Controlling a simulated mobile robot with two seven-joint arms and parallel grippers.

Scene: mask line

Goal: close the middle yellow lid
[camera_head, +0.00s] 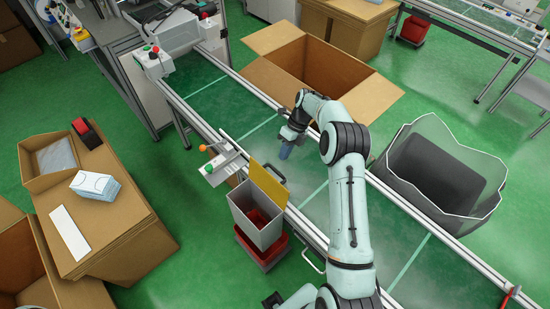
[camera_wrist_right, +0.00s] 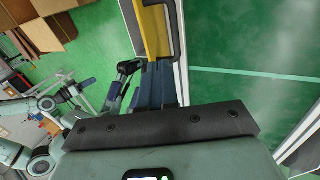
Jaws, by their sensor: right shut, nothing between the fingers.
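The yellow lid (camera_head: 268,186) stands raised on the conveyor side of a grey bin (camera_head: 261,235) with a red inside. It also shows in the right wrist view (camera_wrist_right: 153,30), with a dark handle beside it. My right gripper (camera_head: 284,151) is over the conveyor, beyond the lid and apart from it in the head view. In the right wrist view its blue fingers (camera_wrist_right: 156,68) are together and empty, pointing toward the lid's edge. Whether they touch the lid is unclear.
A conveyor (camera_head: 220,100) with metal rails runs diagonally beside the bin. A large open cardboard box (camera_head: 262,82) and a grey lined bin (camera_head: 440,172) stand on its far side. Boxes with a mask pack (camera_head: 95,186) stand at the left. Green floor lies between.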

